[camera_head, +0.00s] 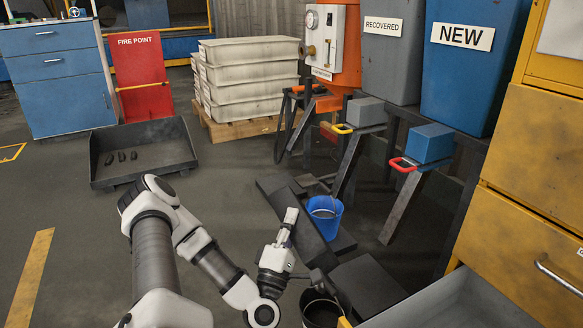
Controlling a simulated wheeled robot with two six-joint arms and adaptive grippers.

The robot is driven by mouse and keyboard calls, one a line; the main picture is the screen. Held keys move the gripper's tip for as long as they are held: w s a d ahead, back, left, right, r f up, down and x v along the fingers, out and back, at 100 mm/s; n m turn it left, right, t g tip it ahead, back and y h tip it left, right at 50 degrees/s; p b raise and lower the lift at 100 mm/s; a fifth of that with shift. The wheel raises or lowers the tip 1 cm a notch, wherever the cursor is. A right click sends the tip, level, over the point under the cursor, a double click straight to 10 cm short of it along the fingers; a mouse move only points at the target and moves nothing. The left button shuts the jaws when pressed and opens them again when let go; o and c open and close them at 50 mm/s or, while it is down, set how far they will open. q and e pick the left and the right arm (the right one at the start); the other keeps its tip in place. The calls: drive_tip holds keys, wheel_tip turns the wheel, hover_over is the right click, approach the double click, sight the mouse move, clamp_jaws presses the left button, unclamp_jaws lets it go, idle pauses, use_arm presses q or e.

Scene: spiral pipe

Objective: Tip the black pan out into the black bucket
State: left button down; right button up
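My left arm comes in from the bottom left. Its gripper (290,216) points away from me, over a long dark plank-like piece; the fingers show as one narrow light shape, so their opening is unclear. The black bucket (322,310) stands at the bottom middle, right of my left wrist, partly cut off by the frame edge. A wide black pan-like tray (110,178) lies on the floor at the left with three dark lumps in it, well apart from my gripper. A flat dark square piece (370,287) sits right of the black bucket. My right gripper is not in view.
A blue bucket (325,220) stands just right of my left gripper. Bins marked RECOVERED (387,60) and NEW (462,85) line the right, above dark struts. An open drawer (450,305) juts out at bottom right. Stacked pale crates (255,85) stand behind. The left floor is mostly clear.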

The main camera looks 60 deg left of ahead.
use_arm(q)
drive_tip(key=shift+w+d+r, duration=0.1)
drive_tip(key=shift+w+r, duration=0.05)
drive_tip(key=shift+w, duration=0.15)
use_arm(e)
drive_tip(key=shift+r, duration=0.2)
use_arm(q)
drive_tip(key=w+m+h, duration=0.1)
drive_tip(key=w+m, duration=0.1)
drive_tip(key=w+d+m+h+p, duration=0.1)
drive_tip(key=w+m+h, duration=0.1)
drive_tip(key=w, duration=0.1)
drive_tip(key=w+d+r+m+h+p, duration=0.1)
drive_tip(key=w+m+h, duration=0.1)
drive_tip(key=shift+w+d+g, duration=0.1)
drive_tip(key=shift+w+g, duration=0.2)
drive_tip(key=shift+w+f+m, duration=0.1)
drive_tip(key=shift+w+m, duration=0.1)
drive_tip(key=shift+m, duration=0.1)
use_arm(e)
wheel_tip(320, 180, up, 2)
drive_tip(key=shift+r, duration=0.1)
